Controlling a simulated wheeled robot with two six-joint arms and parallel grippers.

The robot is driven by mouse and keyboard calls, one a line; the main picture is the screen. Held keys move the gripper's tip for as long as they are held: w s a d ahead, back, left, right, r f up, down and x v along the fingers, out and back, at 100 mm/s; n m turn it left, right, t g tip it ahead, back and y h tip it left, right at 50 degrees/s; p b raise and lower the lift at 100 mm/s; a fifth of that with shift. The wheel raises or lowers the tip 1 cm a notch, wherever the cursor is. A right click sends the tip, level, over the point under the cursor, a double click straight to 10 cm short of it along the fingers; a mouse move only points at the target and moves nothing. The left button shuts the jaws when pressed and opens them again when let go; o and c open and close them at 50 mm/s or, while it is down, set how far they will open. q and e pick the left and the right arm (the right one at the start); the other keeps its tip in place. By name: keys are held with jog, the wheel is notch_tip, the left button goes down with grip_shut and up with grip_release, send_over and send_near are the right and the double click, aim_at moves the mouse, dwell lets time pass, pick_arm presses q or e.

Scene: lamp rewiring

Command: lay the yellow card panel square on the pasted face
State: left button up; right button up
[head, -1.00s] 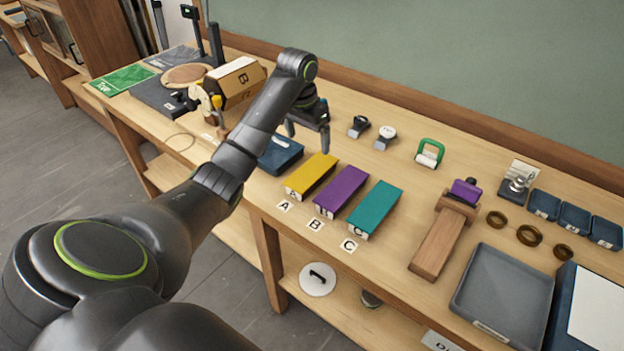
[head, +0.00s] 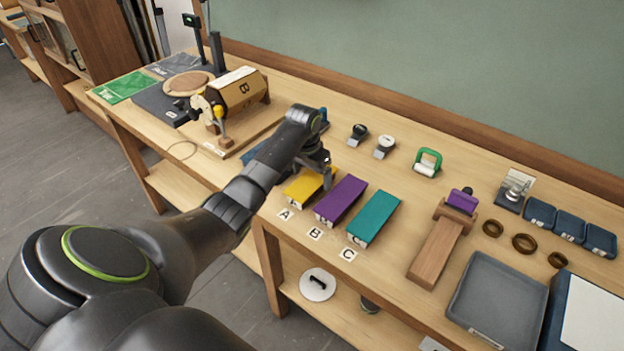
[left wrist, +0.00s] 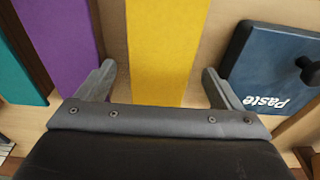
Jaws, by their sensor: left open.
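The yellow card panel (head: 302,190) lies flat on the bench at label A, left of the purple panel. My left gripper (head: 314,178) is above its far part, open and empty. In the left wrist view the yellow panel (left wrist: 163,50) runs between the two spread fingers of my left gripper (left wrist: 158,85), with a gap on each side. The lampshade-like drum (head: 238,92) marked B, with tan faces, sits on a wooden stand at the back left. I cannot tell which of its faces is pasted. My right gripper is not in view.
The purple panel (head: 341,200) and teal panel (head: 373,218) lie close on the right. A blue paste box (left wrist: 275,65) is beside the yellow panel. A wooden tool (head: 435,250) and grey tray (head: 497,300) are farther right.

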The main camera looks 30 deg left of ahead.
pick_arm(q)
jog(key=c, duration=1.2)
jog(key=shift+o, duration=0.2)
jog(key=shift+r, duration=0.15)
